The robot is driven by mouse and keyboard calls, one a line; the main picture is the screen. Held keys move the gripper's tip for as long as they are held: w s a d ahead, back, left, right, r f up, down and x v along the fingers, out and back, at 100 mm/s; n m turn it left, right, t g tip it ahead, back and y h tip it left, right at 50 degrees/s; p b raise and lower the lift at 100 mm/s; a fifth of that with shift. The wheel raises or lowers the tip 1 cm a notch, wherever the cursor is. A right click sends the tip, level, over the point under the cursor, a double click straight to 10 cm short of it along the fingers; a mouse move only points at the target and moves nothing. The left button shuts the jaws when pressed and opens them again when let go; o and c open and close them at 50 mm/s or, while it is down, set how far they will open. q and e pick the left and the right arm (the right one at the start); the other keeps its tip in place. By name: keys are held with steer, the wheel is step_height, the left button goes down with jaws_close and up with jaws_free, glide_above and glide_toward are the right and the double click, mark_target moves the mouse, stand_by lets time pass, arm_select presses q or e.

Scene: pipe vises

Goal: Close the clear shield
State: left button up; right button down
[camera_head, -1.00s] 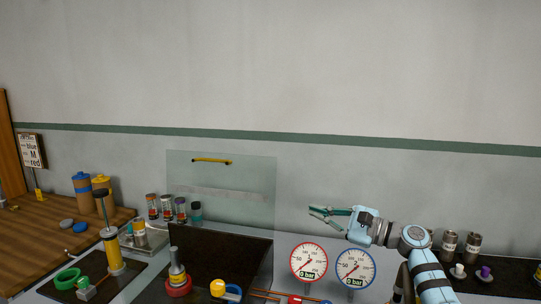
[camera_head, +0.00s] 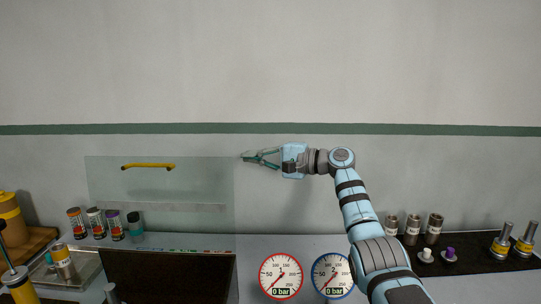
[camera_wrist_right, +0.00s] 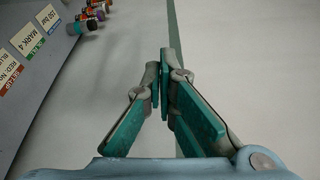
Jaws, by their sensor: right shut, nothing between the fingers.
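The clear shield (camera_head: 190,185) stands raised and upright behind the dark box (camera_head: 165,272) in the head view. Its yellow handle (camera_head: 148,167) runs along near its top edge. My right gripper (camera_head: 243,157) points left, with its fingertips by the shield's upper right corner, well right of the handle. I cannot tell whether the tips touch the panel. In the right wrist view the fingers (camera_wrist_right: 165,58) are together with nothing between them, and I cannot make out the shield there. My left gripper is not in view.
Several bottles (camera_head: 116,225) stand behind the shield's lower left. Red-rimmed (camera_head: 281,276) and blue-rimmed (camera_head: 333,275) gauges, both marked 0 bar, stand right of the box. Metal cylinders (camera_head: 412,230) stand farther right. A labelled grey panel (camera_wrist_right: 35,55) shows in the wrist view.

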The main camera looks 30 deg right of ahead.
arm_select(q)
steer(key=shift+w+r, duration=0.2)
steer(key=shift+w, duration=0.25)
arm_select(e)
steer(key=a, duration=0.1)
steer(key=s+a, duration=0.1)
steer(key=a, duration=0.1)
steer(key=shift+s+a+r, duration=0.15)
steer(key=shift+s+a, duration=0.1)
